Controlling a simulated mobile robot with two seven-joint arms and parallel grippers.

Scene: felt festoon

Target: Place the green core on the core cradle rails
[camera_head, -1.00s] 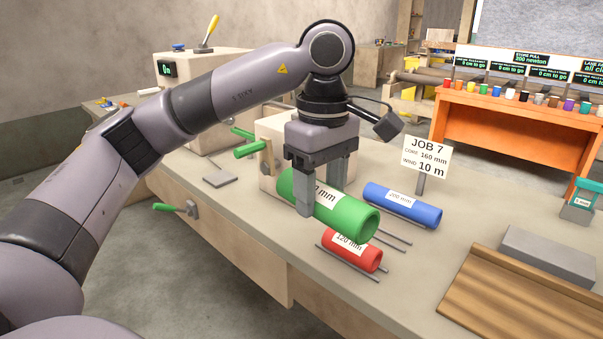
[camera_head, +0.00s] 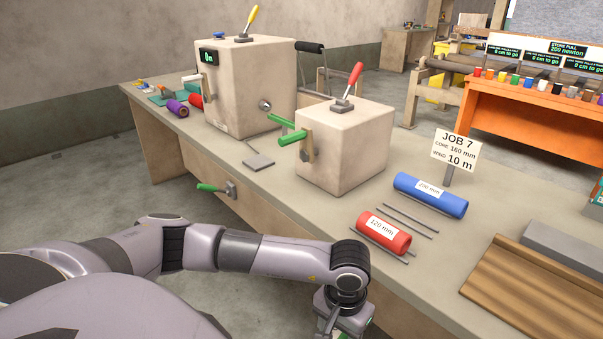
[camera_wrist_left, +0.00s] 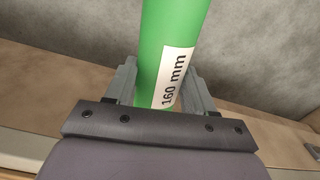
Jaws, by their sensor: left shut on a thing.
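My left gripper (camera_head: 343,318) is low at the bottom edge of the head view, in front of the bench. It is shut on the green core, of which only a sliver shows there. In the left wrist view the green core (camera_wrist_left: 168,45), labelled 160 mm, lies between both fingers and runs out of the top of the picture. The core cradle rails (camera_head: 410,219) are thin grey bars on the bench; the stretch between the blue and red cores is empty. My right gripper is not in view.
The blue core (camera_head: 420,196) and the red core (camera_head: 383,232) lie on either side of the empty rails. A beige block with a red lever (camera_head: 343,145) stands to their left, and the JOB 7 sign (camera_head: 455,150) behind. A brown ribbed board (camera_head: 535,290) is at right.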

